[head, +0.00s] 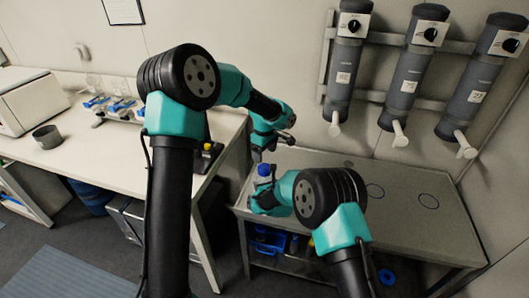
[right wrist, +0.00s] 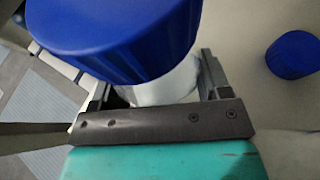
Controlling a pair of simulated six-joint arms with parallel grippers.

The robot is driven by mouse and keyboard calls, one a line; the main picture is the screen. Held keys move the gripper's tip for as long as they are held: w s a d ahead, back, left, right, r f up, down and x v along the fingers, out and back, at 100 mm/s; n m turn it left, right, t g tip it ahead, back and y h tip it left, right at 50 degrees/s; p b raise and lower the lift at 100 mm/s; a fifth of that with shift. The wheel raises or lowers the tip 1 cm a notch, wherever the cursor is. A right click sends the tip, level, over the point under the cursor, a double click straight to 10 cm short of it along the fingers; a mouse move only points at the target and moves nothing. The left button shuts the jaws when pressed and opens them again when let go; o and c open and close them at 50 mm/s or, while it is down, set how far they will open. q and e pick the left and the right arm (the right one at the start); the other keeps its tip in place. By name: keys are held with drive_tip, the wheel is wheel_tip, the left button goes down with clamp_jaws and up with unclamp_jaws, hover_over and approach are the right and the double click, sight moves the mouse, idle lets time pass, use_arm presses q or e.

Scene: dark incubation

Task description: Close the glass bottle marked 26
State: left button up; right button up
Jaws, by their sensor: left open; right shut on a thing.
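A glass bottle (head: 264,182) with a blue top stands upright on the grey bench. In the right wrist view, a large blue cap (right wrist: 120,35) sits over its pale body (right wrist: 165,85); whether it is screwed tight cannot be told. My right gripper (head: 267,203) is shut around the bottle below the cap; its fingers (right wrist: 155,92) show on both sides. My left gripper (head: 272,148) is open just above the bottle, pointing down. A second blue cap (right wrist: 292,55) shows to the right in the right wrist view. The number on the bottle cannot be read.
The grey bench (head: 400,225) has marked circles and free room to the right. Three dark cylinders with spouts (head: 402,85) hang on the wall above it. A white table (head: 75,150) at left carries a grey cup (head: 47,137) and a rack of blue-topped items (head: 118,108).

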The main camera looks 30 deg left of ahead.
sight(264, 167)
use_arm(q)
drive_tip(key=shift+f, duration=4)
drive_tip(key=c, duration=0.9)
drive_tip(key=m, duration=0.6)
drive_tip(key=shift+m, duration=0.3)
drive_tip(key=shift+c, duration=0.2)
drive_tip(key=o, duration=1)
drive_tip(key=shift+r, duration=0.1)
